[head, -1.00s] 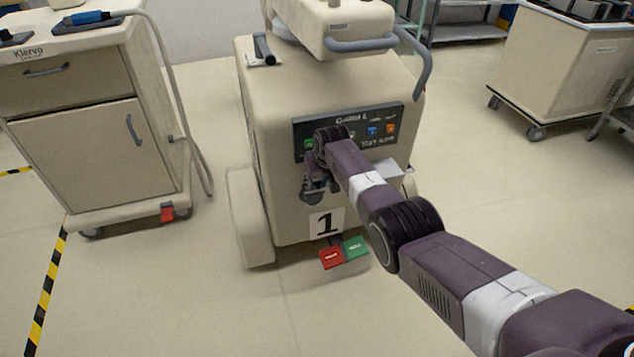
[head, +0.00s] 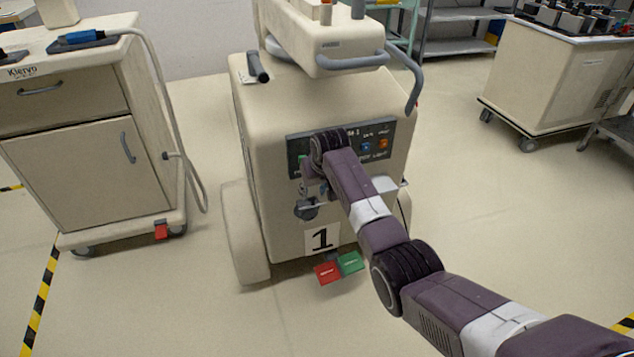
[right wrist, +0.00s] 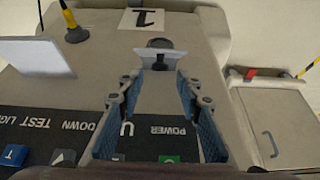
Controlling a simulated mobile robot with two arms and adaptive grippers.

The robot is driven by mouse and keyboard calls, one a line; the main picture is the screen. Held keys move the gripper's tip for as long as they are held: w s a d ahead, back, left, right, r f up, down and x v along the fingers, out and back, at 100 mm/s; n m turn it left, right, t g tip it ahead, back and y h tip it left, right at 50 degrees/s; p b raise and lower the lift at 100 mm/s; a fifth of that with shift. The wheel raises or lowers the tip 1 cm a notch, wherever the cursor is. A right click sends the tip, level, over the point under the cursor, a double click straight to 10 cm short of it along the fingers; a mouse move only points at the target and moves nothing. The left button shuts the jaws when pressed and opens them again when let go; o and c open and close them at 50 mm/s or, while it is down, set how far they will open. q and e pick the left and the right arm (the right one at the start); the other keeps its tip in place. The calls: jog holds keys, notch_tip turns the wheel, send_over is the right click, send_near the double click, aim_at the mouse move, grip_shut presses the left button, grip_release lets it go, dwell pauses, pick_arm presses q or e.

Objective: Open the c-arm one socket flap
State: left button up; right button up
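The C-arm cart (head: 262,130) stands ahead with a number 1 label (head: 321,238) and a dark control panel (head: 298,146). My right gripper (right wrist: 160,84) is open, its two blue-padded fingers apart, in front of the cart's face below the panel; in the head view my wrist mostly hides it. Beyond and between the fingertips in the right wrist view is a small light flap (right wrist: 160,56) beside a dark round socket part (right wrist: 158,43). I cannot tell whether the fingertips touch the flap, or how far it stands open. My left gripper is not in view.
A white plate (right wrist: 36,57) sticks out from the cart's face beside the socket. Red (head: 327,272) and green (head: 350,262) pedals sit low in front. A drawer cart (head: 70,165) stands left, another cart (head: 545,80) at right.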

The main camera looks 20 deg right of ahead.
jog(key=v, duration=0.6)
jog(key=shift+r, duration=0.15)
jog(key=shift+s, duration=0.1)
